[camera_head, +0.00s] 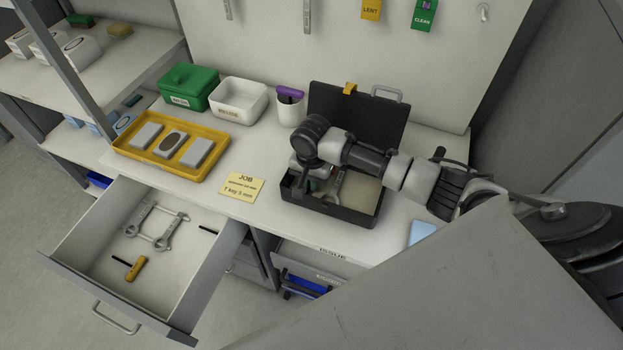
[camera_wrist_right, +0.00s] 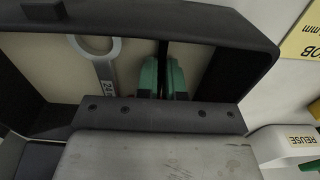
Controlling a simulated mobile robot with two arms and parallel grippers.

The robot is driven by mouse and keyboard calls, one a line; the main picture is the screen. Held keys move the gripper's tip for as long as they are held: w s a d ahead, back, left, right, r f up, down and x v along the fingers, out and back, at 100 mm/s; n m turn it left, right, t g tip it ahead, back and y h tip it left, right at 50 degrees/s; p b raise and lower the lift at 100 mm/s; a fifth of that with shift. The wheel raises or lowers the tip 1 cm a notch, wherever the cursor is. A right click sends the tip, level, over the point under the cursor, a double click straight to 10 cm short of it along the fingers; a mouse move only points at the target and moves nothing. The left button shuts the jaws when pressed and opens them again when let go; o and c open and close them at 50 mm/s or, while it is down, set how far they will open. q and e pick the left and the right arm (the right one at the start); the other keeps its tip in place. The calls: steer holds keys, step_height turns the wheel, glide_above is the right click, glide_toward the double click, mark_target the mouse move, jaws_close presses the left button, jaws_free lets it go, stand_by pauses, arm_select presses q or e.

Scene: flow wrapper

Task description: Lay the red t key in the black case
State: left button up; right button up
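The black case (camera_head: 325,211) stands open on the worktop, its lid (camera_head: 352,112) raised behind it. My right gripper (camera_wrist_right: 163,80) reaches down into the left part of the case. Its green-padded fingers look closed around the red t key. Only bits of the key's red handle (camera_wrist_right: 185,97) show at the fingers, and its dark shaft (camera_wrist_right: 163,50) runs between them. The arm hides most of the key in the head view. A grey wrench (camera_head: 334,187) lies in the case beside the gripper and also shows in the wrist view (camera_wrist_right: 103,68). My left gripper is out of view.
An open drawer (camera_head: 85,262) holds wrenches and a yellow-handled t key (camera_head: 137,268). A yellow tray (camera_head: 122,152), green box (camera_head: 190,88), white bin (camera_head: 240,98), cup (camera_head: 290,106) and job card (camera_head: 242,187) are left of the case. A blue item (camera_head: 422,232) lies right.

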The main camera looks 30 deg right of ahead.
steer(key=o, duration=0.5)
steer(key=shift+c, duration=0.2)
step_height(320, 180, up, 12)
steer(key=shift+r, duration=0.15)
stand_by(0.5)
